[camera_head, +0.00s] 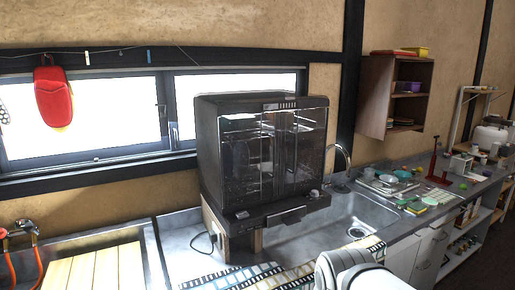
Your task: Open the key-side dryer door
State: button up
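The dish dryer (264,150) is a black box with a glassy front, standing on a wooden support at the counter's back, left of the sink. Its front looks closed, with a vertical division near the middle and a dim rack behind the glass. A control strip (281,106) is at its top front and a dark ledge juts out at its base. I cannot tell which side is the key side. A white rounded part of my arm shows at the bottom edge, in front of the dryer and below it. My gripper is not in view.
A metal sink (352,222) with a tap (341,160) is right of the dryer. Small items crowd the counter (425,187) further right. A patterned cloth (245,277) lies in front of the dryer. Wooden slats (95,269) are at left.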

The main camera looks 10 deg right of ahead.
aim_at(247, 143)
jog(key=u, duration=0.05)
jog(key=i, duration=0.95)
jog(key=z, duration=0.1)
